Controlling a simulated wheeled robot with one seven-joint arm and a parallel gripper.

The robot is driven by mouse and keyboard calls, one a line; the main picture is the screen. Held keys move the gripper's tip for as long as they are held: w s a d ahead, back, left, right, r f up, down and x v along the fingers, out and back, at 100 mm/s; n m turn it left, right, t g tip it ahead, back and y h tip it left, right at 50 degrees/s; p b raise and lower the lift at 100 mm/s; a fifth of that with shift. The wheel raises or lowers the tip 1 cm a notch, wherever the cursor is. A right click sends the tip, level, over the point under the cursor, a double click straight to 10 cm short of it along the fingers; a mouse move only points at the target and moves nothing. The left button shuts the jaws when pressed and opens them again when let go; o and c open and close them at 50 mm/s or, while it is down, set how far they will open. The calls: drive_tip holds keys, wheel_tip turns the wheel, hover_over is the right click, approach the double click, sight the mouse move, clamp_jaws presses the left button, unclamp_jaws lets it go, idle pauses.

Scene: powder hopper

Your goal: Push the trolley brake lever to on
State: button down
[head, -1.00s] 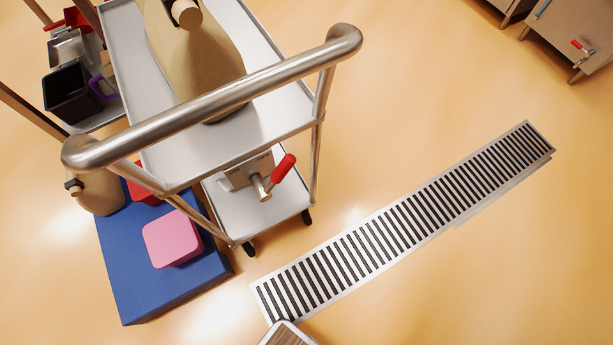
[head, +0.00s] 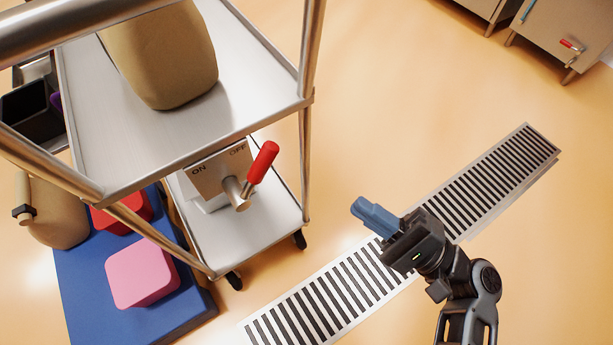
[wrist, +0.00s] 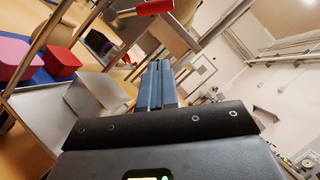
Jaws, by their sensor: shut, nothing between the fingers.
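The trolley (head: 150,115) stands at the left of the head view. Its brake box (head: 212,172) sits on the lower shelf, with ON marked at the left and OFF at the right. The brake lever has a red handle (head: 263,163) that leans up and right, towards OFF. In the wrist view the red handle (wrist: 154,7) is at the top, beyond the fingers. My gripper (head: 370,215) is right of the lever, apart from it, with blue fingers shut and empty. In the wrist view my gripper (wrist: 156,70) points forward into the scene.
A brown sack (head: 165,55) stands on the trolley's upper shelf. Trolley posts (head: 307,150) rise near the lever. A blue platform (head: 85,265) with pink (head: 142,272) and red (head: 125,212) blocks is at the left. A floor grate (head: 330,300) lies under my arm. Open floor is at the right.

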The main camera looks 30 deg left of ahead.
drive_tip(key=shift+r, duration=0.2)
drive_tip(key=shift+a, duration=0.1)
drive_tip(key=s+r+x, duration=0.1)
drive_tip(key=s+x, duration=0.1)
drive_tip(key=x, duration=1)
drive_tip(key=shift+s+r+b, duration=0.3)
drive_tip(key=shift+s+b, duration=0.05)
drive_tip(key=shift+r, duration=0.1)
drive_tip(key=shift+s+r+n+g, duration=0.1)
drive_tip(key=shift+r+n+g, duration=0.1)
drive_tip(key=shift+n+g, duration=0.25)
